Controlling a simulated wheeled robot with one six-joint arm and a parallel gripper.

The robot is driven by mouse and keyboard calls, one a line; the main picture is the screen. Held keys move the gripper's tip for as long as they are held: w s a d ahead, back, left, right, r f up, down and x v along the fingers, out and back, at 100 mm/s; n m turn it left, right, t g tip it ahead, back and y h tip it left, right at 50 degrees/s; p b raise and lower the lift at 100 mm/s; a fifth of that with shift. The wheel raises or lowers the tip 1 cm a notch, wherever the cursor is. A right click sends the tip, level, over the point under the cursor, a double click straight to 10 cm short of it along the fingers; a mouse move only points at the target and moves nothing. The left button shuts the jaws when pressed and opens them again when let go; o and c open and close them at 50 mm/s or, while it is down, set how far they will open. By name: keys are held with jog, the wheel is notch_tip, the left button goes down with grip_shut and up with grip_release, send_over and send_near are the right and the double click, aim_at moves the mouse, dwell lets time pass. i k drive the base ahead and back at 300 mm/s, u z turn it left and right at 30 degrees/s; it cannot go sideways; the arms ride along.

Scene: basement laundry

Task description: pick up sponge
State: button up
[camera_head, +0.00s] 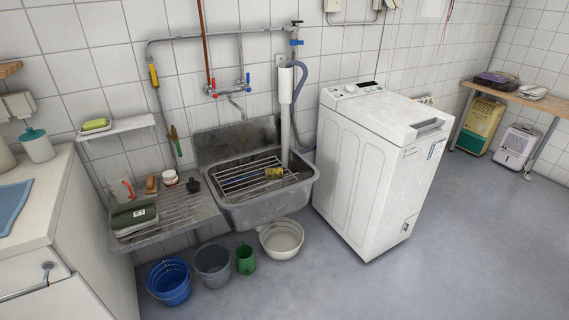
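Two things could be the sponge, and both are too small to tell for sure. A yellow-green block (95,124) lies on the small white wall shelf (122,127) at the left. A small yellow piece (274,172) sits on the wire rack (243,181) over the grey sink (270,208), near its right side. A brown block (151,184) stands on the ribbed drainboard (178,211) left of the sink; it may be a brush or soap. My gripper is not in view.
A washing machine (370,165) stands right of the sink. A blue bucket (168,283), a grey bucket (213,265), a green jug (246,260) and a white basin (282,238) sit on the floor before the sink. A white counter (35,195) is at left. The floor at right is clear.

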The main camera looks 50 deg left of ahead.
aim_at(273, 173)
jog(key=u, duration=0.55)
jog(key=i, duration=1.9)
jog(key=u, duration=1.6)
jog(key=i, duration=1.5)
jog(key=u, duration=0.55)
